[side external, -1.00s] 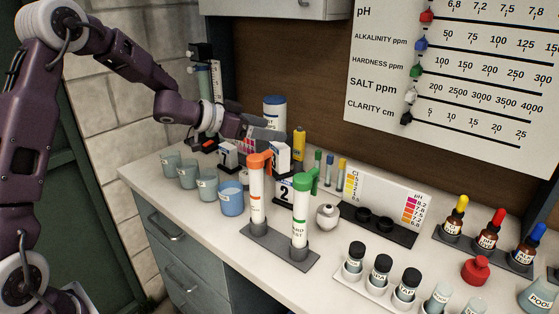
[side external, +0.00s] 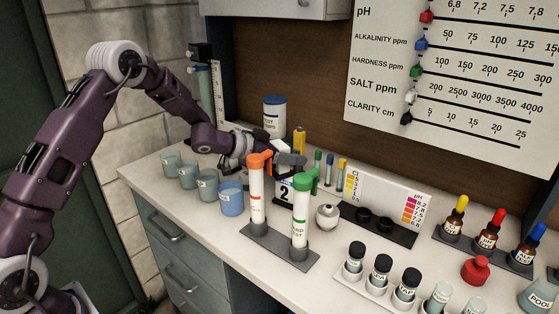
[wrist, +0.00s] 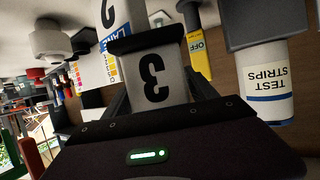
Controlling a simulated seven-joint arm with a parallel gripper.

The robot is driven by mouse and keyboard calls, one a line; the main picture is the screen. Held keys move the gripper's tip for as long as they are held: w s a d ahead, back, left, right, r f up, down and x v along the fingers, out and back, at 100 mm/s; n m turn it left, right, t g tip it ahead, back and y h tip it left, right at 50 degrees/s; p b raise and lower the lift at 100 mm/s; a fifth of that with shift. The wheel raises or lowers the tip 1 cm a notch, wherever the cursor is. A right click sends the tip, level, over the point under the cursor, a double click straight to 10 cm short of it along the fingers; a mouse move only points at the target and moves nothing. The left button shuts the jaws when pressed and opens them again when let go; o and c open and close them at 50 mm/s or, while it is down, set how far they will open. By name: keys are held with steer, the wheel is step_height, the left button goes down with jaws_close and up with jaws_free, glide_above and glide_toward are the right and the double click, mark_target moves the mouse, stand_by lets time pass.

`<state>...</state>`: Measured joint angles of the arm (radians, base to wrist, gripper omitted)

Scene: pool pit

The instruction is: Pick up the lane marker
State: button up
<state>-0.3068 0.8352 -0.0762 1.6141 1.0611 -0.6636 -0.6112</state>
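A white lane marker with a black 3 (wrist: 153,80) and a dark band at its picture-top end is close in front of my gripper in the wrist view, upside down. Dark finger parts of my gripper (side external: 293,163) lie along both its sides; contact is not clear. A second white marker reading LANE 2 (side external: 284,190) stands on the counter just below my gripper in the side view. It also shows beyond the 3 in the wrist view (wrist: 119,18). My fingertips are partly hidden behind the orange- and green-topped tubes.
An orange-topped tube (side external: 257,195) and a green-topped tube (side external: 301,215) stand in a grey rack in front of my gripper. A TEST STRIPS tub (side external: 274,115) is behind. A blue cup (side external: 231,198) and paler cups are left; a round white pot (side external: 327,217) is right.

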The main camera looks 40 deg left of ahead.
jaws_close()
steer(key=shift+r, duration=0.6)
steer(key=s+f+v, duration=0.1)
steer(key=f+v, duration=0.1)
steer(key=v, duration=0.7)
steer(key=f+v, duration=0.2)
steer(key=v, duration=0.6)
steer(key=w+d+r+m+g+h, duration=0.1)
steer(key=w+d+r+m+h, duration=0.15)
steer(key=w+d, duration=0.35)
steer(key=w+d+r+m+g+h, duration=0.2)
steer(key=w+d+r, duration=0.15)
steer(key=w, duration=0.45)
step_height(320, 180, down, 9)
steer(key=shift+w+d, duration=0.3)
steer(key=shift+w, duration=0.1)
